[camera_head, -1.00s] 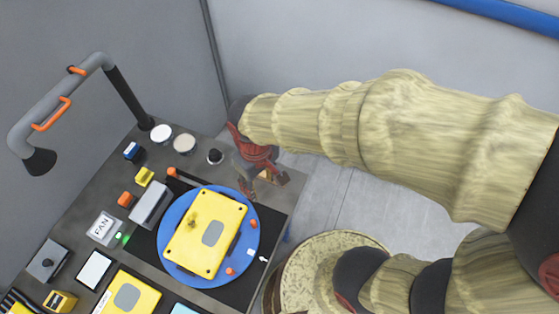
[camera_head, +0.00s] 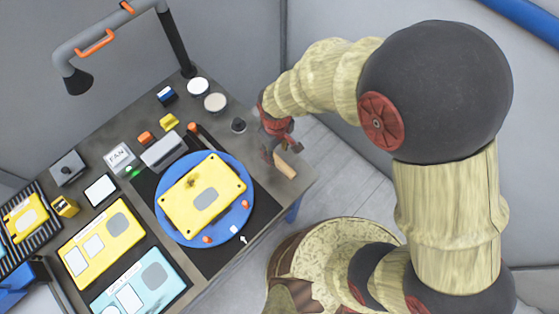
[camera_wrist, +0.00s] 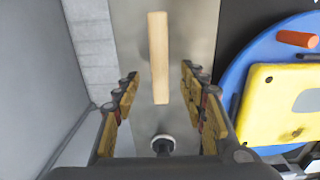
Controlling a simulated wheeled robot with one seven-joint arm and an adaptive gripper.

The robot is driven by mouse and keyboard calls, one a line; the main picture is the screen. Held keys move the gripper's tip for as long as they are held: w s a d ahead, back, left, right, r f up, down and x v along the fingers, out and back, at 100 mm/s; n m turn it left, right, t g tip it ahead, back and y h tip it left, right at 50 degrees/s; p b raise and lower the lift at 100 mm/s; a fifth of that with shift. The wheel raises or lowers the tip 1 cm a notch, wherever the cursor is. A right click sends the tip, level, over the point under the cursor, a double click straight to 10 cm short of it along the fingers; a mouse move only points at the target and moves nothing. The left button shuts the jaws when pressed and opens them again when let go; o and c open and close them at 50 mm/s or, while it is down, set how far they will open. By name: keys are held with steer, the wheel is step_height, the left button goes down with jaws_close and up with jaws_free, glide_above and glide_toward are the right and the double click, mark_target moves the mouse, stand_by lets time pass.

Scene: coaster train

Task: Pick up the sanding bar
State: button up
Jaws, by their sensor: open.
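The sanding bar looks like a long, light wooden stick. In the wrist view the bar (camera_wrist: 158,45) lies lengthwise on the grey table, near the edge. In the head view the bar (camera_head: 288,171) is partly hidden by my gripper (camera_head: 277,150). My gripper (camera_wrist: 160,80) is open, with its two fingers on either side of the bar's near part in the wrist view. No contact shows, and I cannot tell how far the fingertips are above the table.
A blue turntable (camera_head: 163,217) bearing a yellow plate (camera_head: 203,193) is beside the bar. A black knob (camera_head: 238,125) and two round pale pots stand towards the back. A grey lamp arm (camera_head: 110,32) rises at the table's back. The floor lies beyond the table edge.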

mark_target(277, 160)
step_height(277, 160, down, 5)
steer(key=shift+r+b, duration=0.1)
steer(key=shift+b, duration=0.3)
steer(key=shift+c, duration=0.5)
jaws_close()
